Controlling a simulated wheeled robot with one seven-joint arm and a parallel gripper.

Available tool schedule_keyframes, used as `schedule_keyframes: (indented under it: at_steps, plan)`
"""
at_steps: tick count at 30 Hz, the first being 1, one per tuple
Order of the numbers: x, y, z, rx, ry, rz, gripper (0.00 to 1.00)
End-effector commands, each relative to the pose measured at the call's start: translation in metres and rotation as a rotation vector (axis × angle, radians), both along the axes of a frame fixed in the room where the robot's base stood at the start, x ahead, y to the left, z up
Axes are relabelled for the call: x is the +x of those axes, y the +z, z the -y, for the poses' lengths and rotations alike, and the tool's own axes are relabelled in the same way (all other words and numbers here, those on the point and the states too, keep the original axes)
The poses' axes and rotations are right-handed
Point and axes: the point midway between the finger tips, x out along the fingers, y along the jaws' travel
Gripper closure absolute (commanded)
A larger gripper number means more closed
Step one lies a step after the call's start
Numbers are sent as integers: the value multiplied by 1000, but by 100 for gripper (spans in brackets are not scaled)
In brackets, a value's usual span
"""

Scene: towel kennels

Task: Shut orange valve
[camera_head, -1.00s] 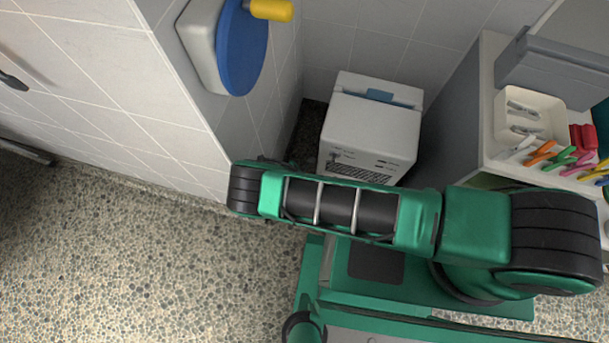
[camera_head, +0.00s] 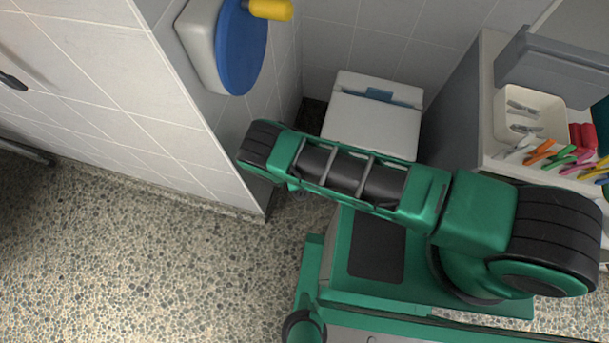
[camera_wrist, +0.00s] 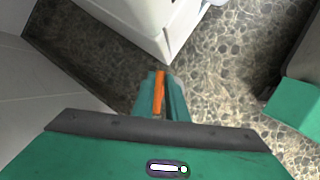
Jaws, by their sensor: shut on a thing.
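The orange valve (camera_wrist: 159,92) shows in the wrist view only as a narrow orange bar, its handle. My gripper (camera_wrist: 160,88) is shut on it, with a green finger on either side. The bar lies nearly along the fingers, its far end pointing up the picture. The valve's body and pipe cannot be made out. In the head view my arm hides the gripper and the valve.
A white box-shaped appliance (camera_head: 371,127) stands in the corner beyond my arm; its lower part also shows in the wrist view (camera_wrist: 158,22). A tiled wall (camera_head: 120,75) is at left, a counter with a clip tray (camera_head: 556,103) at right. Speckled floor (camera_head: 130,260) is clear at lower left.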

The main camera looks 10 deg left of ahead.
Motion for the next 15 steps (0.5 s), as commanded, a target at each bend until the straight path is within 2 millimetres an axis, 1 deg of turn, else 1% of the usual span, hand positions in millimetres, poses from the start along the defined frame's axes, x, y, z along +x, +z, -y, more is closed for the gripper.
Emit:
schedule_keyframes:
  at_steps: [6, 15]
  plan:
    - [0, 0, 0, 1, -77, 1, 100]
    - [-1, 0, -1, 2, -103, 1, 100]
